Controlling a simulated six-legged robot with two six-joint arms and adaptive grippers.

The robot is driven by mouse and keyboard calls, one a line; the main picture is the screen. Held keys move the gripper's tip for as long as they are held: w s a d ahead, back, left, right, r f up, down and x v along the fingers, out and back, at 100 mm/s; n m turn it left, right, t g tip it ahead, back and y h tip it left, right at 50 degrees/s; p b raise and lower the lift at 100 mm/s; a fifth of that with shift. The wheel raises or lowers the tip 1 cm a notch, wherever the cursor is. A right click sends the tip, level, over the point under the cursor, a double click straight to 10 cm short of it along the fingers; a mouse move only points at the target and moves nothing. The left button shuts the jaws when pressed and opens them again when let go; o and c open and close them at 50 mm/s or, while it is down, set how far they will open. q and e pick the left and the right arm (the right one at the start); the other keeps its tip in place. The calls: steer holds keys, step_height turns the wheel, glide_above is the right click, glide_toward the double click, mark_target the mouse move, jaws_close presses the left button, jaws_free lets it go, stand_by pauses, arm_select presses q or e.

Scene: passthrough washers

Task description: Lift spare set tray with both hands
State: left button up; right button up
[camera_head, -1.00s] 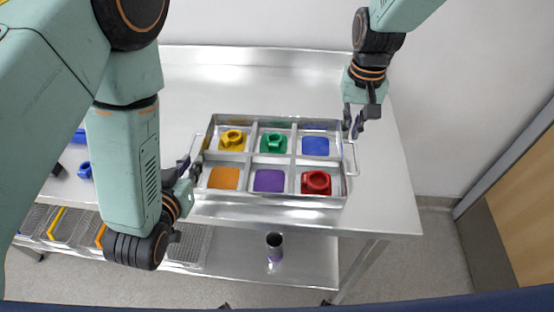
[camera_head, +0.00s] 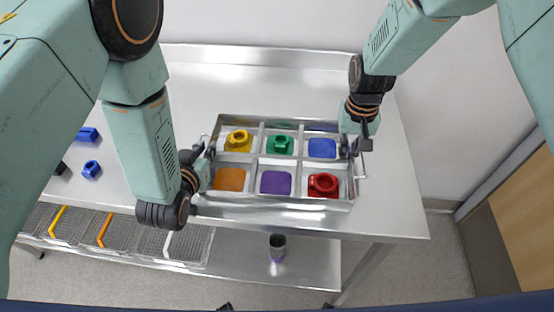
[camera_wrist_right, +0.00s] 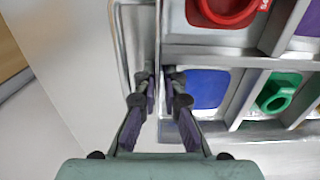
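The spare set tray (camera_head: 276,201) is a metal tray with several coloured compartments, resting on the metal table. It holds yellow (camera_head: 238,140), green (camera_head: 280,144) and red (camera_head: 323,184) parts; the blue, orange and purple compartments look empty. My left gripper (camera_head: 200,154) is at the tray's left side, its fingers apart around the rim. My right gripper (camera_head: 355,148) is at the right side. In the right wrist view its fingers (camera_wrist_right: 159,82) straddle the tray wall, one inside the blue compartment, one between wall and handle (camera_wrist_right: 121,45). A small gap shows beside the wall.
Blue parts (camera_head: 91,169) lie on the table (camera_head: 270,85) at the left. The table behind the tray is clear.

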arm_select(q)
steer(key=shift+s+d+r, duration=0.1)
steer(key=shift+d, duration=0.1)
steer(key=shift+c, duration=0.2)
arm_select(e)
steer(key=shift+s+d, duration=0.1)
steer(key=shift+d, duration=0.1)
arm_select(q)
jaws_close()
arm_select(e)
jaws_close()
arm_select(q)
steer(key=shift+a, duration=0.1)
arm_select(e)
steer(key=shift+a, duration=0.1)
arm_select(q)
steer(key=shift+r, duration=0.15)
arm_select(e)
steer(key=shift+r, duration=0.25)
